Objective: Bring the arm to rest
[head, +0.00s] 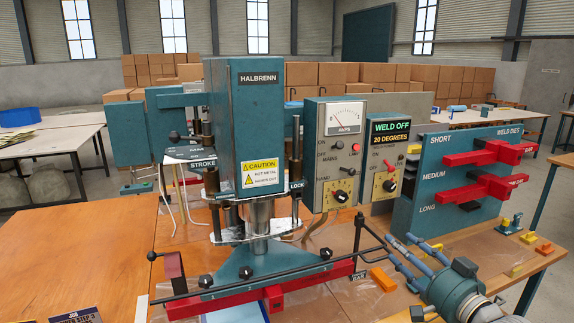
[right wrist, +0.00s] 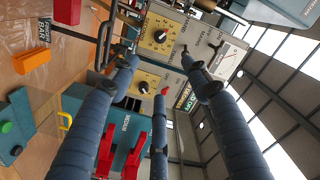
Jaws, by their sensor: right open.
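My right gripper (head: 400,252) is at the lower right of the head view, its blue-grey fingers spread and pointing up and left. It is open with nothing between the fingers; they also show spread in the right wrist view (right wrist: 165,78). The teal Halbrenn welding machine (head: 254,120) stands to its left. A black bent lever (head: 358,235) on the machine lies close to the fingertips; I cannot tell whether they touch. My left gripper is out of view.
The meter panel (head: 342,140) and the "WELD OFF 20 DEGREES" box (head: 391,165) rise behind my right gripper. The weld dies rack (head: 455,180) with red dies stands to the right.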

